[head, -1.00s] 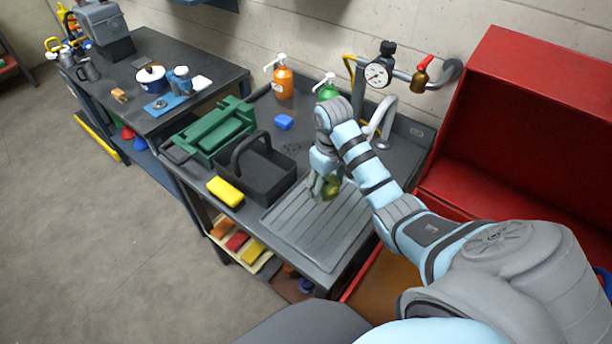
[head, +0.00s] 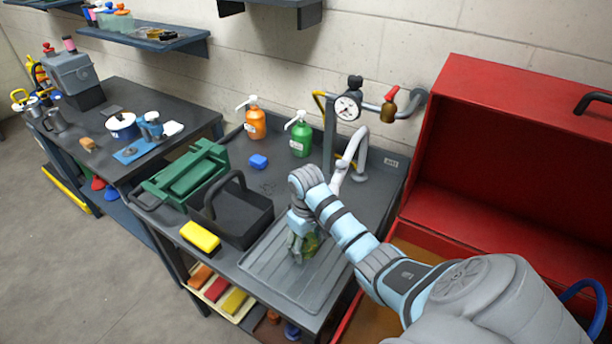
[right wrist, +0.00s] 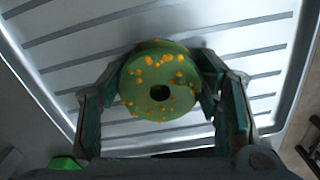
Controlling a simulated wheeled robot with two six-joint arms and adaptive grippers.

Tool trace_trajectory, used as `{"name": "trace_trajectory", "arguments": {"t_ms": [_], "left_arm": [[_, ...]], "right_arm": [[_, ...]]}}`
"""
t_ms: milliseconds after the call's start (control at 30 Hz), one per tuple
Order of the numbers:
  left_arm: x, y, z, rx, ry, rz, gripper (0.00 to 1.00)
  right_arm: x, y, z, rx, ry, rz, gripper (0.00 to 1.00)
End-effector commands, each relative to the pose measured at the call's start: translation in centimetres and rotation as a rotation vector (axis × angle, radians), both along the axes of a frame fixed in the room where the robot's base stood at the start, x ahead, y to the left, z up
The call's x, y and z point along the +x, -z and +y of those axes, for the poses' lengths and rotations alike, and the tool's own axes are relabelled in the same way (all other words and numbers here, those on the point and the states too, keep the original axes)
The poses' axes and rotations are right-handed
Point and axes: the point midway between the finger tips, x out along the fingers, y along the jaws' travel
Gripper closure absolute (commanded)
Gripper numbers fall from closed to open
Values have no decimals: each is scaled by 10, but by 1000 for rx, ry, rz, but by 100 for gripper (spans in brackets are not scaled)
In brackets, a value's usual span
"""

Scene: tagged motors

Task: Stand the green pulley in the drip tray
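The green pulley (right wrist: 160,82) is a round green disc with a dark centre hole and orange-yellow specks. My right gripper (head: 302,250) has its fingers against both sides of it. In the head view the pulley (head: 311,244) is partly hidden by the fingers. The drip tray (head: 272,268) is a grey ribbed tray at the front right of the bench, and its ribs (right wrist: 60,45) fill the background of the right wrist view. The pulley is over the tray's back part; I cannot tell whether it touches the ribs. My left gripper is not in view.
A black caddy (head: 240,224) with a handle and a yellow sponge (head: 200,236) stand left of the tray. A grey tap (head: 345,172) rises behind it. A red chest (head: 490,170) is close on the right. The tray's front part is bare.

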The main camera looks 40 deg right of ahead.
Motion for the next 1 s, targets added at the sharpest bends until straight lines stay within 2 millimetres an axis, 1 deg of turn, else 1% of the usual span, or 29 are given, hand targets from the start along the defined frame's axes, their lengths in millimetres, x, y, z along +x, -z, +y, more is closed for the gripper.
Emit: {"name": "trace_trajectory", "arguments": {"t_ms": [33, 100, 133, 467, 567, 800, 867, 1000], "left_arm": [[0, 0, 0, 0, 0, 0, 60], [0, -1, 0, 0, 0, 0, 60], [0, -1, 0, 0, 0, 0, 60], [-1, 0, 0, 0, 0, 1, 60], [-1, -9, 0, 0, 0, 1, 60], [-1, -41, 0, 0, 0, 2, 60], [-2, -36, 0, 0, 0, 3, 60], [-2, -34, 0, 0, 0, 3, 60]], "right_arm": [[0, 0, 0, 0, 0, 0, 35], [0, 0, 0, 0, 0, 0, 24], [0, 0, 0, 0, 0, 0, 21], [0, -2, 0, -1, 0, -1, 21], [0, -10, 0, 0, 1, 0, 21], [0, -35, 0, 0, 1, -1, 21], [3, -41, 2, -1, -4, -4, 21], [6, -59, 6, 0, -13, -4, 21]]}}
